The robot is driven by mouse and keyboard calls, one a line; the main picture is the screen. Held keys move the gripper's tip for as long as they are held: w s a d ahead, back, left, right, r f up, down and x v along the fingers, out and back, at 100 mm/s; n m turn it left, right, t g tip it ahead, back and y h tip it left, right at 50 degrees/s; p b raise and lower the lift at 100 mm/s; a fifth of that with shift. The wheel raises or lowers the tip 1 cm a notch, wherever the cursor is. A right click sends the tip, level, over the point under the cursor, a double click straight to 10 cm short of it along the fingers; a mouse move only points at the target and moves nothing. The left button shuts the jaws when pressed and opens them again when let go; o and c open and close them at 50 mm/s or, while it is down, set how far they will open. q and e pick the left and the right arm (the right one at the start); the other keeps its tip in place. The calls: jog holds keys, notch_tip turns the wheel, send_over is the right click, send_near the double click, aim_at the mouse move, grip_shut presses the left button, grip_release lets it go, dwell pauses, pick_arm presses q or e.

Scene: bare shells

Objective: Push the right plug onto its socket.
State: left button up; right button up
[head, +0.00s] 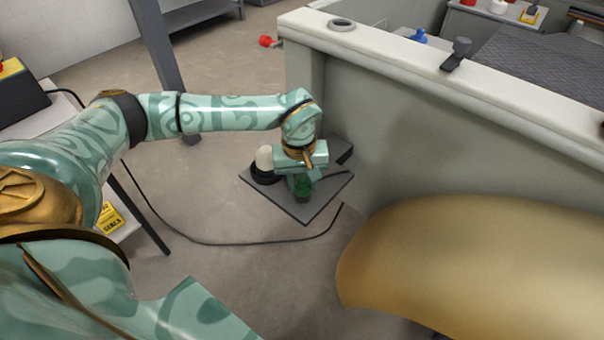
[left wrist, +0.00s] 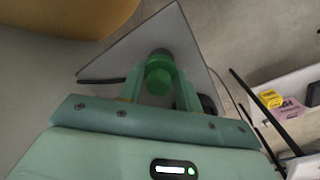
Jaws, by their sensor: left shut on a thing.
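My left gripper (head: 303,182) is shut on a green plug (head: 302,188), above a small grey plate (head: 325,190) by the pale wall. In the left wrist view the green plug (left wrist: 158,76) sits between the two green fingers of the left gripper (left wrist: 159,88). A dark round piece (left wrist: 160,53), perhaps the socket, shows just beyond the plug over the plate (left wrist: 178,38). I cannot tell whether plug and dark piece touch, as the plug covers part of it. My right gripper is not in view.
A white dome on a black base (head: 265,160) stands on the plate close left of my gripper. A dark box (head: 340,150) is behind, against the pale wall (head: 400,130). A black cable (head: 240,243) runs along the floor. A large tan rounded surface (head: 460,260) fills the lower right.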

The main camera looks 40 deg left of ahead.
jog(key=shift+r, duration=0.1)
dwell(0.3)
pick_arm(q)
jog(key=o, duration=1.5)
jog(key=shift+r, duration=0.1)
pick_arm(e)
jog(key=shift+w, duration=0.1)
pick_arm(q)
jog(key=shift+r+p, duration=3.1)
jog(key=shift+r, duration=0.4)
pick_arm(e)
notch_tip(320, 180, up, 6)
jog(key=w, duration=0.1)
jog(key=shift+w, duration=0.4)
pick_arm(q)
jog(key=shift+f, duration=0.1)
grip_shut()
